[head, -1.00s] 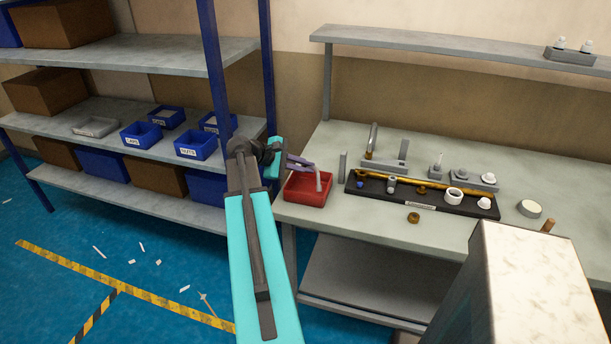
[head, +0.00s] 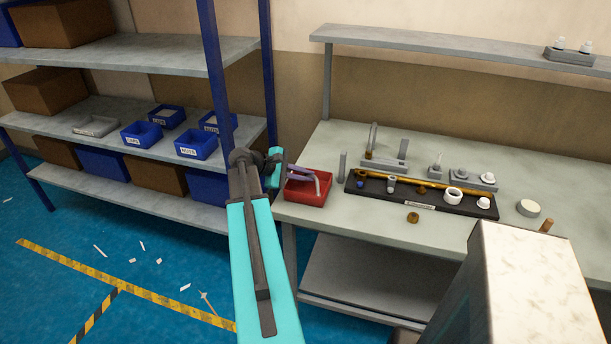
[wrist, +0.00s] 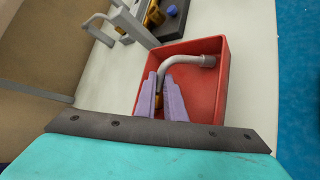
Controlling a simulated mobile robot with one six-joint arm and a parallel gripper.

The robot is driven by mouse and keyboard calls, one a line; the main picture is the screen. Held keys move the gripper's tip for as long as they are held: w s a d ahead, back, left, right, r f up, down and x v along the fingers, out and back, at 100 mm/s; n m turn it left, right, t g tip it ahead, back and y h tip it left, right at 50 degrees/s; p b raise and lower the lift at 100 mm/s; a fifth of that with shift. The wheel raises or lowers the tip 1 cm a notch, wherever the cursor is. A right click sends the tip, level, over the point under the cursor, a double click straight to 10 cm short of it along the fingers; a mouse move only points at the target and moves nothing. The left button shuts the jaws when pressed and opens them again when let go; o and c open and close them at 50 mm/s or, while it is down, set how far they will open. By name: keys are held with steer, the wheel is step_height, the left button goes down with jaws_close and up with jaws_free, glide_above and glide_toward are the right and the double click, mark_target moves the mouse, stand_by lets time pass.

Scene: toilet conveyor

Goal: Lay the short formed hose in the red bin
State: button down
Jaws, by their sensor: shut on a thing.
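The short formed hose (wrist: 182,59) is a light grey bent tube with a thicker collar at one end. My gripper (wrist: 166,88) has purple fingers shut on the hose's straight end. In the wrist view the hose is over the red bin (wrist: 217,110), with its collared end near the bin's wall. In the head view the red bin (head: 305,197) stands at the left end of the workbench, and the hose (head: 317,184) shows at its opening, low and inside the rim's outline. I cannot tell whether the hose touches the bin's floor.
A black tray (head: 400,199) with several fittings and a long brass-coloured tube lies to the right of the bin. A grey upright plate (head: 342,166) stands between them. Blue bins (head: 196,145) sit on the shelf at left. The bench front is mostly clear.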

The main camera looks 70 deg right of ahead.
steer(key=shift+f, duration=0.1)
steer(key=c, duration=1.8)
jaws_free()
steer(key=shift+c, duration=0.2)
steer(key=b+v, duration=0.2)
steer(key=v, duration=1)
steer(key=shift+b, duration=0.35)
